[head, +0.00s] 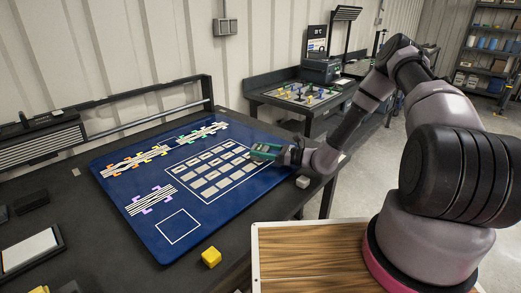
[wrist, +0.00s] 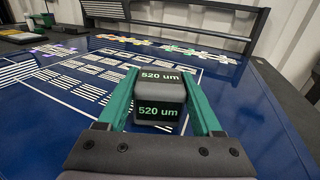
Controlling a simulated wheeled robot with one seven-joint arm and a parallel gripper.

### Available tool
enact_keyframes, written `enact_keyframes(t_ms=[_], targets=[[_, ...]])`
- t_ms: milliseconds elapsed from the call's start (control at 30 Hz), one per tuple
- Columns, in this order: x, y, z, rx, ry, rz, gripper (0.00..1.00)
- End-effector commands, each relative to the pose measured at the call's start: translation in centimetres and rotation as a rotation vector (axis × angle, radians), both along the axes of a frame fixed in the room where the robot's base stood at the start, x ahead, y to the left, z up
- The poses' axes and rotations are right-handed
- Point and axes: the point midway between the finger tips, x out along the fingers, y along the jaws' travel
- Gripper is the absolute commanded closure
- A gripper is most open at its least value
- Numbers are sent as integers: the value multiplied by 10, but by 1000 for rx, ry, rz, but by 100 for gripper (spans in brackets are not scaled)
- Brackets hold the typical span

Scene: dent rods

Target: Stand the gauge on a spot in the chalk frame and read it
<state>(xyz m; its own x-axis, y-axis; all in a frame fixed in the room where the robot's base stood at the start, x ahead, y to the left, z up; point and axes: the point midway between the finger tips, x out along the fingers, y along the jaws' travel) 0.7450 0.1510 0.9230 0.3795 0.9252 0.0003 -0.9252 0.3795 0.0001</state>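My gripper (head: 266,152) is at the right edge of the chalk frame (head: 208,203), a white outline around rows of pale striped patches on a blue panel (head: 128,199). In the wrist view, the green fingers of my gripper (wrist: 160,100) are shut on the gauge (wrist: 160,87), a dark rounded block. Its top and front displays both read "520 um" in green. The gauge is upright; I cannot tell whether its underside touches the panel. Striped patches (wrist: 88,93) lie to its left. In the head view the gauge is mostly hidden by the fingers.
Striped strips with orange (head: 135,162), green (head: 203,133) and purple (head: 151,200) brackets lie outside the frame. An empty white square (head: 179,227) is near the panel's front. A yellow block (head: 211,257) and a grey cube (head: 302,182) sit on the dark table beside the panel.

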Motion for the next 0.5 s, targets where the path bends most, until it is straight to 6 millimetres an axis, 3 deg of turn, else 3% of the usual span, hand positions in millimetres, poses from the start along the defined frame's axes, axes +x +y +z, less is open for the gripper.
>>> enact_keyframes(t_ms=[33, 67, 500], targets=[[0, 0, 0, 0, 0, 0, 12], [0, 0, 0, 0, 0, 0, 5], [-2, -6, 4, -1, 1, -2, 5]])
